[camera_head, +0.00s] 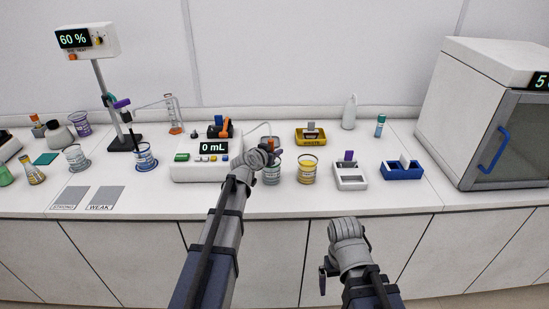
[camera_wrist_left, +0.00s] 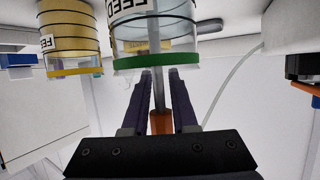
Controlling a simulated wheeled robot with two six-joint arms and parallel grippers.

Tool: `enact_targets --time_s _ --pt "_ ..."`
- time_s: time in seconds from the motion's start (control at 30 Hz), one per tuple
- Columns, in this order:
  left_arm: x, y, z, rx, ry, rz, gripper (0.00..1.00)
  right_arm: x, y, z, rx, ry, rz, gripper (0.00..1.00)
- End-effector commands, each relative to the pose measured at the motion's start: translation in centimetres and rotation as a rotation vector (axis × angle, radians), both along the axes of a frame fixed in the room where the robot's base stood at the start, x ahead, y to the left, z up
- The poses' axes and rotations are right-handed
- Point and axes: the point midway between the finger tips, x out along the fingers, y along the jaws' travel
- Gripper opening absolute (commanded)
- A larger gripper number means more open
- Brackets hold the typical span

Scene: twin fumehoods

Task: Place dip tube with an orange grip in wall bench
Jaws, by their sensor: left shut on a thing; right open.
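My left gripper (camera_head: 271,156) is shut over a beaker (camera_head: 271,175) at the bench front, just right of the 0 mL pump unit (camera_head: 207,165). In the left wrist view, which looks inverted, the dip tube's orange grip (camera_wrist_left: 161,122) sits between the gripper's fingers (camera_wrist_left: 163,90). The tube's grey shaft (camera_wrist_left: 158,92) runs past the fingertips into the green-rimmed FEED beaker (camera_wrist_left: 155,62). The head view hides most of the tube behind my gripper. My right gripper (camera_head: 323,277) is open and empty, low in front of the bench.
A yellow beaker (camera_head: 307,171) stands close right of my left gripper. Further right are a white block (camera_head: 350,180), a blue rack (camera_head: 402,172) and a fumehood (camera_head: 490,120). A yellow waste tray (camera_head: 311,140) is behind. A stand (camera_head: 104,100) and beakers are at left.

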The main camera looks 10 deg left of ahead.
Motion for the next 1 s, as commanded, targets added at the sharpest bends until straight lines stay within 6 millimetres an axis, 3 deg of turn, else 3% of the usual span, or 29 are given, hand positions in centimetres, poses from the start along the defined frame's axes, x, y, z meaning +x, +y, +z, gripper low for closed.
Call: enact_targets --time_s 0.33,0.37,0.63,0.97,1.0 --pt "0.0 0.0 -0.31 0.0 0.0 0.0 0.0 0.0 0.0 -0.32 0.0 0.0 0.0 1.0" --pt "0.0 0.0 -0.29 0.0 0.0 0.0 0.27 0.0 0.0 -0.29 0.0 0.0 0.0 1.0" --pt "-0.01 0.0 -0.17 0.0 0.0 0.0 0.56 0.0 0.0 -0.17 0.0 0.0 0.0 1.0" --pt "-0.06 0.01 0.46 0.0 0.0 0.0 0.56 0.0 0.0 0.45 0.0 0.0 0.0 1.0" --pt "-0.76 0.12 0.6 0.0 0.0 0.001 0.56 0.0 0.0 0.6 0.0 0.0 0.0 1.0"
